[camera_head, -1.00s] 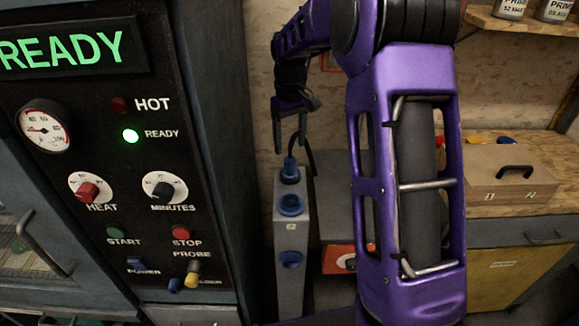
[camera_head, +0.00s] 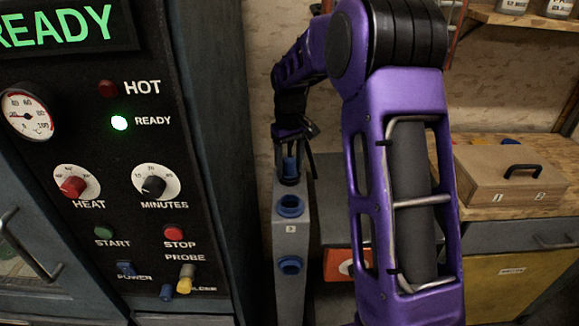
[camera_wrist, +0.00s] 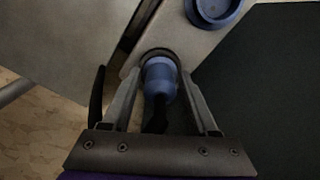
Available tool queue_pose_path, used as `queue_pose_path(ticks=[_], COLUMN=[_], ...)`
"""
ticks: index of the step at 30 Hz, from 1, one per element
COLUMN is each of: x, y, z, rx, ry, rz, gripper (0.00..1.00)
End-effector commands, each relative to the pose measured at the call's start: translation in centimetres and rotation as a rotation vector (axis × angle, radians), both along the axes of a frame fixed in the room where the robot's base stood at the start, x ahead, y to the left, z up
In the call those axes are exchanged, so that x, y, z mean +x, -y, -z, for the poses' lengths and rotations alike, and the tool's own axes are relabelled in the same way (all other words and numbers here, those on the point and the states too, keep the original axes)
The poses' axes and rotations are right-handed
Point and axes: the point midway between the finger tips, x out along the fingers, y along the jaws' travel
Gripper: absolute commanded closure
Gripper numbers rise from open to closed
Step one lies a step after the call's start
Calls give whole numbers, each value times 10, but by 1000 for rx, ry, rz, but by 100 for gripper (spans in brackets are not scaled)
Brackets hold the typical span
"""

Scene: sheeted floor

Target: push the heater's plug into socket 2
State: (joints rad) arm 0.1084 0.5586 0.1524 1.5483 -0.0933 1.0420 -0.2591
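A blue plug (camera_head: 290,167) with a dark cord stands upright in the socket at the top end of a grey post (camera_head: 291,255). It also shows in the wrist view (camera_wrist: 160,78), inside a dark ring. My gripper (camera_head: 290,172) is lowered over this plug, one finger on each side. In the wrist view my gripper (camera_wrist: 161,82) seems open, with narrow gaps beside the plug. Two blue sockets, an upper one (camera_head: 290,206) and a lower one (camera_head: 290,265), are on the post's front and look empty. A small label (camera_head: 291,229) between them is too small to read surely.
A dark oven-like cabinet with a control panel (camera_head: 140,200) stands close left of the post. An orange device with a white dial (camera_head: 338,264) sits behind right, partly hidden by my arm. A wooden case (camera_head: 510,178) rests on the right bench.

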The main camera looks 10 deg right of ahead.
Motion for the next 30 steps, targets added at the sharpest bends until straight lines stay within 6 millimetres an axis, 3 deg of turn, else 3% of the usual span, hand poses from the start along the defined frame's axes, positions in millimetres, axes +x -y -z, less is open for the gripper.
queue_pose_path(ticks=[1,9,30], x=[0,0,0], y=[0,0,0], z=[0,0,-22], rx=[0,0,0], ry=[0,0,1], rz=[0,0,0], gripper=[52,100,100])
